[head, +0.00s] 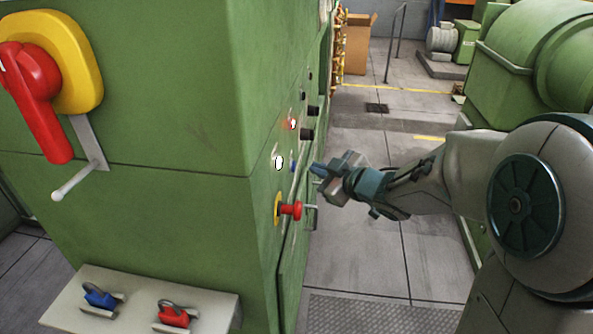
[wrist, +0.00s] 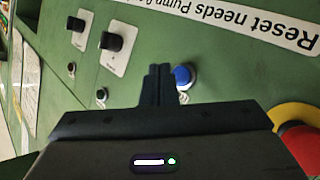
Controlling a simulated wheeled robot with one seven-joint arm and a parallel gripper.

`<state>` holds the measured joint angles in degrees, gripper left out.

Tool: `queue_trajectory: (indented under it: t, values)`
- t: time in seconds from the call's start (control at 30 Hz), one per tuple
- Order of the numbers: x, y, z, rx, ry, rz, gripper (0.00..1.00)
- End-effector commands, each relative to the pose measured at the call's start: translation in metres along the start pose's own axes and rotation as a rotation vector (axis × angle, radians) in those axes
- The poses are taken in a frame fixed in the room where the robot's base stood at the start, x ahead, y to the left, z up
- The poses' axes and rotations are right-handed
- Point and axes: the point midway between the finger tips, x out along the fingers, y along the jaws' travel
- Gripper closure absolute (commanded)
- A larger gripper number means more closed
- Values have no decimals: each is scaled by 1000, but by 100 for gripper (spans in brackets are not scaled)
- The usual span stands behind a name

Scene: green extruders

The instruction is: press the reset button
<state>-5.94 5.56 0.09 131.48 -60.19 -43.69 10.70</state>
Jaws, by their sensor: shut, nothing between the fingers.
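The blue button (wrist: 184,76) sits on the green panel in the wrist view, near a white label strip (wrist: 262,22) that reads "Reset needs Pump" and appears upside down. In the head view the blue button (head: 292,164) is a small spot on the cabinet's side face. My gripper (head: 318,170) points at that face close to the blue button. In the wrist view the shut fingertips (wrist: 157,76) are just left of the button, with nothing between them. I cannot tell whether they touch the panel.
A red emergency knob on a yellow ring (head: 291,210) sticks out below the button. Black knobs (head: 308,134) and a lit red lamp (head: 292,123) are above. A shelf (head: 205,300) holds a blue and a red padlock. The aisle floor (head: 365,250) is clear.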

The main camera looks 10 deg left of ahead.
Motion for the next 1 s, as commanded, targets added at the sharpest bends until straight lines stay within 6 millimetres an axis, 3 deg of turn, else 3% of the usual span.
queue_trajectory:
  t: [0.23, 1.0]
  values:
    - [10, -8, -8, 0, 0, 0, 100]
    - [10, -8, -8, 0, 0, 0, 100]
